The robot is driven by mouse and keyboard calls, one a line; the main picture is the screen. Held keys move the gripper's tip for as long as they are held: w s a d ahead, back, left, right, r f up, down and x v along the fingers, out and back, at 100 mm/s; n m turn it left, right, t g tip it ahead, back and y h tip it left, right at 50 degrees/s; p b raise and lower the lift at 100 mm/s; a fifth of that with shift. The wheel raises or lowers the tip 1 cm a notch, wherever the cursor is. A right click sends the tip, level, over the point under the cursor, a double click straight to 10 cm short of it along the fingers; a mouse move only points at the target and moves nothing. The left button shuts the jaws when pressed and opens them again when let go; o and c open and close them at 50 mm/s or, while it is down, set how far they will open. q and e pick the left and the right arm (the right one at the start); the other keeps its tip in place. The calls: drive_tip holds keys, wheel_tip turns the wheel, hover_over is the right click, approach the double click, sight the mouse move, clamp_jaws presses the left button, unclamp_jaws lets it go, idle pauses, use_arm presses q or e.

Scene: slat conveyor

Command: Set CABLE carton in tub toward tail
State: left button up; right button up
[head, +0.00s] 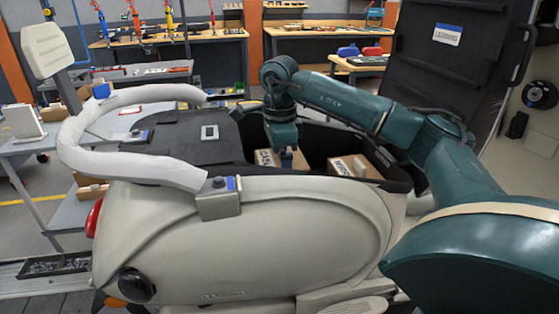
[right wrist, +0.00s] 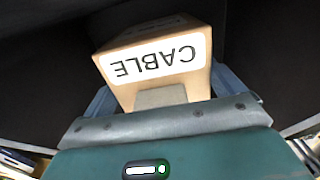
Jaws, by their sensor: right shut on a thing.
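My right gripper (head: 286,160) reaches down into the dark open tub (head: 318,138) in the cream vehicle body. In the right wrist view it is shut on the CABLE carton (right wrist: 155,60), a brown box with a white label that appears upside down there. In the head view the CABLE carton (head: 264,158) shows only in part, beside the gripper and behind the tub's near edge. Whether its underside touches the tub floor is hidden. My left gripper is out of view.
Another brown labelled carton (head: 355,166) sits in the tub to the right. A tall black lid (head: 450,60) stands open at the right. A black cover (head: 180,145) and a padded white bar (head: 125,98) lie left of the opening. A red lamp (head: 94,218) is at the left end.

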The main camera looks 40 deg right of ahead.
drive_tip(key=o, duration=1.1)
wheel_tip(320, 180, up, 12)
drive_tip(key=shift+r+p, duration=0.1)
drive_tip(key=shift+p, duration=1.05)
drive_tip(key=shift+r, duration=0.5)
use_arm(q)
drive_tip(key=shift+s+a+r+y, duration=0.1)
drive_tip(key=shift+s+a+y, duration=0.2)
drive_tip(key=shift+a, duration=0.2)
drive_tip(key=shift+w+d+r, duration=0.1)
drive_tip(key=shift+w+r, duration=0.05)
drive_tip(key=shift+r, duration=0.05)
